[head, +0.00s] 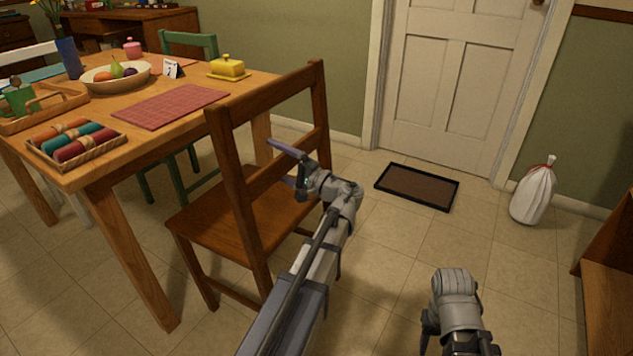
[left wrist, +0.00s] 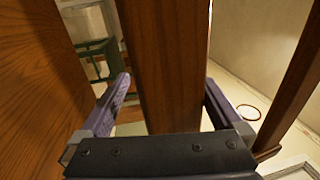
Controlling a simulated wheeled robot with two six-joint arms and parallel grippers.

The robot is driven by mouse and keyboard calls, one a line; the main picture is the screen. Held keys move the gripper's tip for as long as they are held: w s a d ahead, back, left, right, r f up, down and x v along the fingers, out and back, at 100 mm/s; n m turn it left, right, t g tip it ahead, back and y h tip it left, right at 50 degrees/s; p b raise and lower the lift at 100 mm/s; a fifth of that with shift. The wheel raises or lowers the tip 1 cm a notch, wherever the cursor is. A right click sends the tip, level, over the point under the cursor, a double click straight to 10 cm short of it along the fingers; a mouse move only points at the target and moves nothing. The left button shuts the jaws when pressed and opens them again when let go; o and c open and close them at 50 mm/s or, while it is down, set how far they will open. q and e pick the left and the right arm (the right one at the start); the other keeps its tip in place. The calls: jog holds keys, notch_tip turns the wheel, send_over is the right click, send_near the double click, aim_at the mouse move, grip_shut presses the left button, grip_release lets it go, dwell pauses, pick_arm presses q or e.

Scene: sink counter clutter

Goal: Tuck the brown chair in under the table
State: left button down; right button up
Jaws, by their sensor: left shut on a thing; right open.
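The brown chair (head: 241,222) stands upright at the near right side of the wooden table (head: 89,176), its seat toward the table and its back toward me. Most of the seat shows clear of the tabletop. My left gripper (head: 285,164) is shut on a rail of the chair back. In the left wrist view, the brown rail (left wrist: 170,60) passes between the two purple fingers of the left gripper (left wrist: 167,92). Part of my right arm shows at the bottom right of the head view, but its fingers do not show.
A green chair (head: 190,45) stands at the table's far side. The tabletop holds a fruit bowl (head: 92,83), a pink placemat (head: 172,106), a yellow butter dish (head: 228,67) and a basket of rolls (head: 76,142). A doormat (head: 417,187) and white bag (head: 533,193) lie right, with bare floor between.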

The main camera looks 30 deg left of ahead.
pick_arm(q)
jog(key=f, duration=0.1)
jog(key=f+h, duration=0.1)
jog(key=f, duration=0.1)
jog(key=shift+a+f+g+h, duration=0.3)
jog(key=shift+a+h, duration=0.1)
jog(key=shift+r+p, duration=0.45)
jog(key=shift+p, duration=0.05)
grip_release()
jog(key=d, duration=1.1)
jog(key=shift+s+d+f, duration=0.15)
jog(key=shift+s+d, duration=0.2)
jog(key=shift+d, duration=0.05)
jog(key=shift+d, duration=0.1)
